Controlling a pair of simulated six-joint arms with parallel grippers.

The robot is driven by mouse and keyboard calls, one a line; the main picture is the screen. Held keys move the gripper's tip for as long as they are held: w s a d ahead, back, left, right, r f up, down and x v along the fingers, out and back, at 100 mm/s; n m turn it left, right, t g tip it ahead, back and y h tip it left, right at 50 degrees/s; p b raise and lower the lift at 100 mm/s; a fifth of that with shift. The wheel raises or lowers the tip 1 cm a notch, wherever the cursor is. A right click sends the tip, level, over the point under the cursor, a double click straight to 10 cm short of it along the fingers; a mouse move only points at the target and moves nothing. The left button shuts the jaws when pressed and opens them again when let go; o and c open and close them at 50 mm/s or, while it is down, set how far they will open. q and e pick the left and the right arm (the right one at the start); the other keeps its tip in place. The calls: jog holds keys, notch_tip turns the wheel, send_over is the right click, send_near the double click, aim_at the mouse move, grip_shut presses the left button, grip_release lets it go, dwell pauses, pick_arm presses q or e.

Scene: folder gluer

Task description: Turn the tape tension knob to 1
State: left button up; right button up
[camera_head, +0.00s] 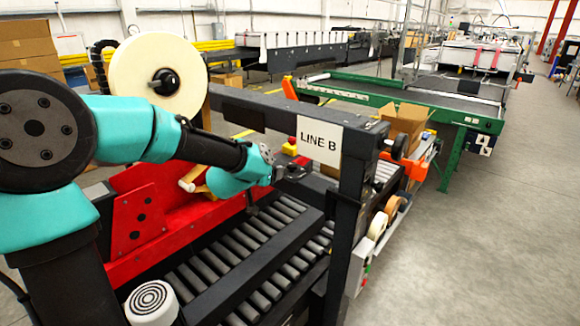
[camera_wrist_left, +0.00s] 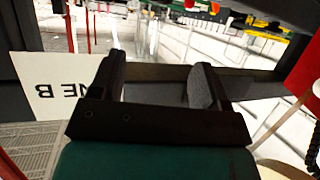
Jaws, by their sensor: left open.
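A large cream tape roll (camera_head: 133,79) stands upright above the red panel of the machine, with a dark round hub (camera_head: 164,82) at its centre. Another black knob (camera_head: 400,147) sits on the right end of the machine's dark crossbeam. No scale or number is legible on either, so I cannot tell which is the tape tension knob. My left gripper (camera_head: 294,172) is beside the machine's upright, below the crossbeam and near the "LINE B" sign. In the left wrist view its two fingers (camera_wrist_left: 160,78) are apart with nothing between them. My right gripper does not show.
The "LINE B" sign (camera_head: 319,142) hangs on the dark frame close to my left gripper. A roller bed (camera_head: 225,260) lies below my arm, beside a red panel (camera_head: 138,222). Cardboard boxes (camera_head: 405,122) stand beyond the frame. The grey floor at the right is open.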

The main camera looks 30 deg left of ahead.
aim_at(291, 165)
pick_arm(q)
jog(key=x, duration=1.7)
jog(key=shift+w+a, duration=0.1)
jog(key=c, duration=0.9)
jog(key=shift+r+n+y, duration=0.15)
jog(key=shift+n+y, duration=0.95)
jog(key=shift+y, duration=0.3)
jog(key=shift+w+d+n+g+y, duration=0.15)
jog(key=shift+n+g+y, duration=0.2)
jog(key=shift+n+y, duration=0.25)
jog(key=shift+s+d+n+g+y, duration=0.15)
jog(key=shift+n+g+y, duration=0.2)
jog(key=shift+n+y, duration=0.2)
jog(key=shift+w, duration=0.1)
jog(key=o, duration=0.9)
